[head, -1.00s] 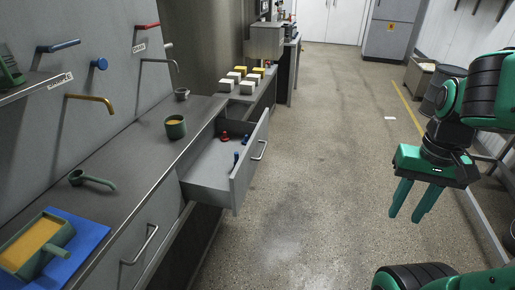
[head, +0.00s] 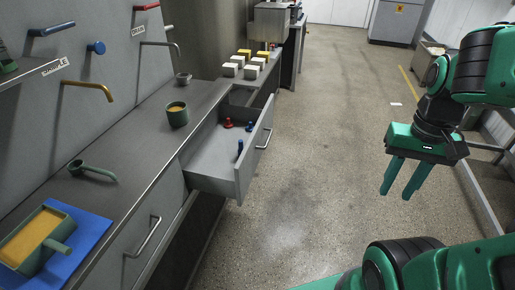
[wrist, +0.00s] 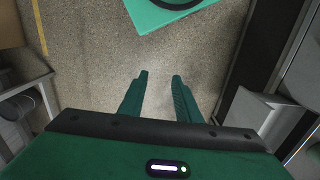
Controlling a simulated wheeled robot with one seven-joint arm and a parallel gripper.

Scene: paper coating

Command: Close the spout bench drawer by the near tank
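The bench drawer (head: 211,184) stands pulled out from the grey bench below the spouts in the head view. Its front panel (head: 255,156) carries a metal bar handle (head: 264,139). Red and blue small items lie inside it. My gripper (head: 394,192) hangs over the floor to the right of the drawer, well apart from it, fingers pointing down. In the wrist view my gripper (wrist: 160,78) shows its two green fingers spread, with nothing between them but floor.
A second, shut drawer with a handle (head: 143,238) is nearer. White and yellow blocks (head: 250,65) sit farther back. The floor between drawer and gripper is clear.

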